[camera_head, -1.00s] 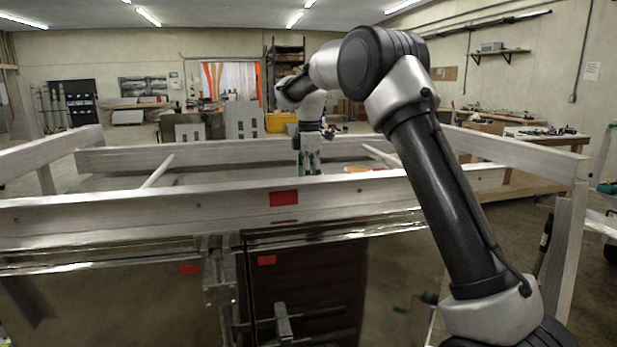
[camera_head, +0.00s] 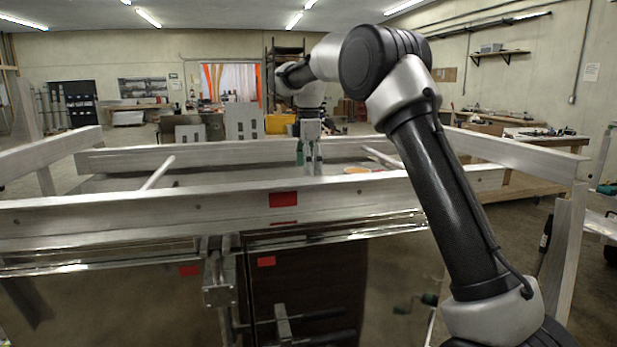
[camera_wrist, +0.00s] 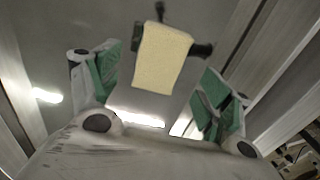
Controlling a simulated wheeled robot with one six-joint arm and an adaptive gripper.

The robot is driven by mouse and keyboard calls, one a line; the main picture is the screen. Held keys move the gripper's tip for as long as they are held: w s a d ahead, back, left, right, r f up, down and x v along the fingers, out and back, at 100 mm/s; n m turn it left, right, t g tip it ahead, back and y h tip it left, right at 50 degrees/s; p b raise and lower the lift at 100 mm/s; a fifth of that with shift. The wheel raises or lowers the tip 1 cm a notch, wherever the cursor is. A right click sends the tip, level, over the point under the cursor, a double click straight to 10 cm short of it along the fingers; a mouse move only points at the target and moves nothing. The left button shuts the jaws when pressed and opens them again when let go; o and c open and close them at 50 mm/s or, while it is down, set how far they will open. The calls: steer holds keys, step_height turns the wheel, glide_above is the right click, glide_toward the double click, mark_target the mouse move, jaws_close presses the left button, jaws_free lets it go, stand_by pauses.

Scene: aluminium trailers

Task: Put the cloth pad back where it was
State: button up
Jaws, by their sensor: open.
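The cloth pad (camera_wrist: 162,58) shows in the wrist view as a pale yellow rectangle at the top middle. It lies over part of a dark tool-like object (camera_wrist: 202,49) on a grey surface. My gripper (camera_wrist: 150,85) is open, its green-padded fingers apart on either side below the pad, with nothing between them. In the head view my gripper (camera_head: 310,160) points down behind the front aluminium rail. The pad cannot be made out in the head view, where the rail hides the surface low down.
The aluminium front rail (camera_head: 120,208) and back rail (camera_head: 220,151) border the trailer frame. A thin pale bar (camera_head: 157,172) slants up at the left. An orange item (camera_head: 356,170) lies right of my gripper. In the wrist view, long metal rails (camera_wrist: 288,85) run along the right.

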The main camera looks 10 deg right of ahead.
step_height(320, 180, up, 8)
steer(key=s+d+r+m+t, duration=0.15)
steer(key=s+d+m, duration=0.3)
steer(key=s, duration=0.55)
steer(key=s+d+r+m, duration=0.3)
steer(key=s+d+m, duration=0.15)
steer(key=s, duration=0.45)
steer(key=s+d+f+m+t, duration=0.1)
steer(key=s+d+f+m, duration=0.1)
steer(key=s, duration=0.6)
steer(key=s+d+f+m, duration=0.2)
steer(key=s+f+m, duration=0.2)
steer(key=s+f, duration=0.3)
steer(key=s+d+f+m+t, duration=0.1)
steer(key=s+d+f+m, duration=0.1)
steer(key=s, duration=0.8)
step_height(320, 180, down, 3)
steer(key=shift+r+m+t, duration=0.2)
steer(key=shift+m+t, duration=0.15)
steer(key=shift+m, duration=0.15)
